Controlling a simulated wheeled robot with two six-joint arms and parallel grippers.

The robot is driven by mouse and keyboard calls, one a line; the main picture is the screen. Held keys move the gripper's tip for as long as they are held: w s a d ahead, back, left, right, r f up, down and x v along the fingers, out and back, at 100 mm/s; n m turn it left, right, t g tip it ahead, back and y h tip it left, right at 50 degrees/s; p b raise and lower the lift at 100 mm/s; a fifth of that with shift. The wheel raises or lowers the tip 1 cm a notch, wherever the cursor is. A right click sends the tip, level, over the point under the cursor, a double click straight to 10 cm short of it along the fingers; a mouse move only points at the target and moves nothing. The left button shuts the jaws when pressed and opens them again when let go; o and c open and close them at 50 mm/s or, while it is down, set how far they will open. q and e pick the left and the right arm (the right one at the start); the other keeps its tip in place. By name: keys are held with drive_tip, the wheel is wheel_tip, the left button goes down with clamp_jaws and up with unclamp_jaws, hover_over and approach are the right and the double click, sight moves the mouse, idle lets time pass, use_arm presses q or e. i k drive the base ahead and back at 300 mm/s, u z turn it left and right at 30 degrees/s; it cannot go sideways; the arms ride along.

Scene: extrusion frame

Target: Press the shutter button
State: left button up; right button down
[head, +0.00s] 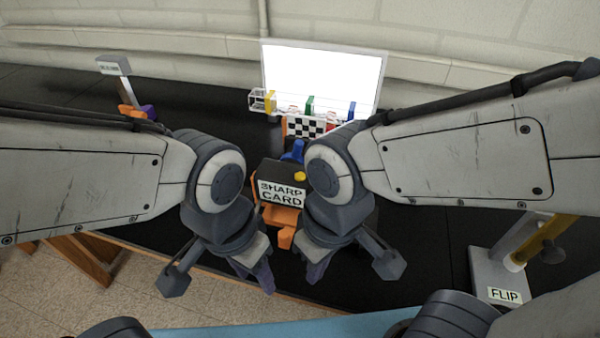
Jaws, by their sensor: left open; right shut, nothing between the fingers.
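A dark box (268,170) with a "SHARP CARD" label stands on the black table between my two arms. A round yellow button (299,176) shows on its top right; it may be the shutter button, but no label on it is readable. A blue knob (293,152) rises behind it. Orange parts (286,237) stick out at the front. My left gripper (256,274) is open and empty, in front and to the left of the box. My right gripper (316,270) is shut and empty, in front and to the right. Neither touches the button. My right arm hides the box's right side.
Behind the box stand a bright white panel (322,75), a checkered card (306,127) and a clear rail with coloured pieces (310,104). A "FLIP" stand (490,280) with a yellow bar is at right. A small sign post (114,66) is at far left.

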sight(299, 176)
drive_tip(key=z, duration=2.3)
drive_tip(key=k, duration=0.8)
drive_tip(key=u, duration=1.6)
